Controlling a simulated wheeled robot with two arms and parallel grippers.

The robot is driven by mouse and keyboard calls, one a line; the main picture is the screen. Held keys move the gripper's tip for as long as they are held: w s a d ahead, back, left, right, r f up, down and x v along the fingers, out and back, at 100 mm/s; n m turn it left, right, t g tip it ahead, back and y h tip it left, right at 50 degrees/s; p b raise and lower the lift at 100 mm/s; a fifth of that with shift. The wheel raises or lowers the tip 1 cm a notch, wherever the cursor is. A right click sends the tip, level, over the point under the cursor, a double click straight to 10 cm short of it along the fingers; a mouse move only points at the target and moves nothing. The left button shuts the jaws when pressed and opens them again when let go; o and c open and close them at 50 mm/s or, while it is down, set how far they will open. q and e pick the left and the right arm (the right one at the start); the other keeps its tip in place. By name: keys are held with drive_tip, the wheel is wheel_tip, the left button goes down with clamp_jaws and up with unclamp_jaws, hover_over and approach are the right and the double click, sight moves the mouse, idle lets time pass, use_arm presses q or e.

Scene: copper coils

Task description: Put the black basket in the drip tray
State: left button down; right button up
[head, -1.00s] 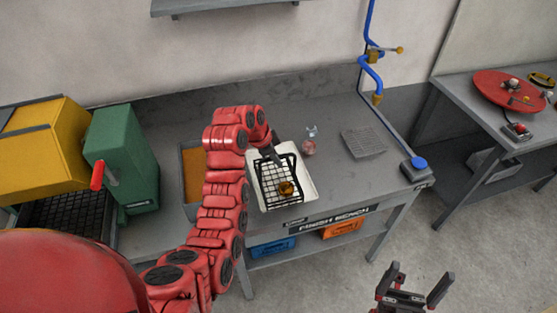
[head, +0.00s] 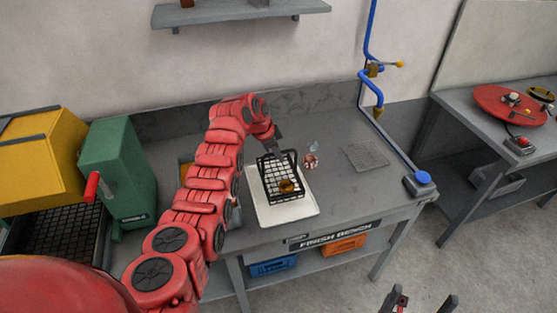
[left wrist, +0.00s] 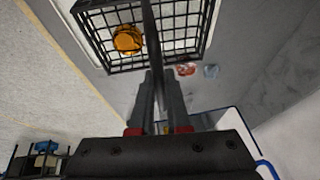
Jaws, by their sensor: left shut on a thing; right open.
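The black basket (head: 297,190) is a wire basket with a brass-coloured piece (head: 287,186) inside. It is over the white drip tray (head: 262,215) on the bench, whose pale surface shows at the left and front. I cannot tell whether the basket touches the tray. My left gripper (head: 276,149) is shut on the basket's handle at its far side. In the left wrist view the basket (left wrist: 92,42) hangs beyond the fingers (left wrist: 158,98), with the brass piece (left wrist: 127,40) in it. My right gripper (head: 420,304) is open and empty, low in front of the bench.
A copper coil (head: 310,161) stands just right of the basket. An orange-lined container stands left, partly behind my left arm. A green machine (head: 120,170) is at the left.

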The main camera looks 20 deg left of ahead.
use_arm(q)
drive_tip(key=shift+r, duration=0.1)
wheel_tip(320, 180, down, 4)
drive_tip(key=shift+r+p, duration=0.15)
drive_tip(key=shift+p, duration=1)
drive_tip(key=c, duration=0.9)
unclamp_jaws()
drive_tip(key=shift+a, duration=0.1)
